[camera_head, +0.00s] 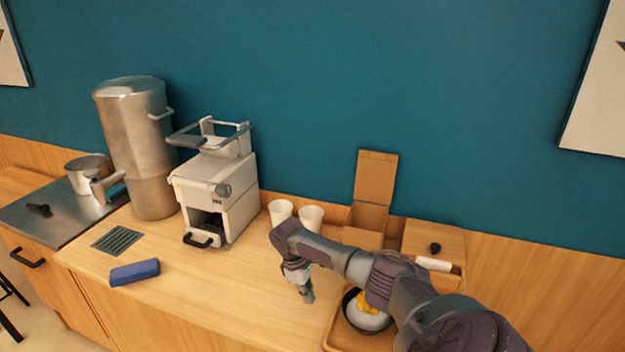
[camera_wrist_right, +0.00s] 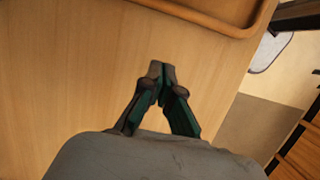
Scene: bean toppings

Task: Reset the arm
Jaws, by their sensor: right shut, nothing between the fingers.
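My right arm comes in from the lower right in the head view and reaches over the wooden counter (camera_head: 235,285). My right gripper (camera_head: 308,297) points down above the counter, left of a wooden tray (camera_head: 335,338). In the right wrist view the right gripper (camera_wrist_right: 157,72) has its fingertips together with nothing between them. Bare counter lies under it, and the tray's rim (camera_wrist_right: 205,22) shows at the top. A dark bowl (camera_head: 350,312) with white and yellow contents stands on the tray, partly hidden by my arm. My left gripper is not in view.
Two white cups (camera_head: 311,217) stand behind my arm. A white machine (camera_head: 215,190), a tall metal container (camera_head: 140,150) and a metal pot (camera_head: 86,172) stand to the left. A blue block (camera_head: 134,272) lies near the front edge. The counter's middle is clear.

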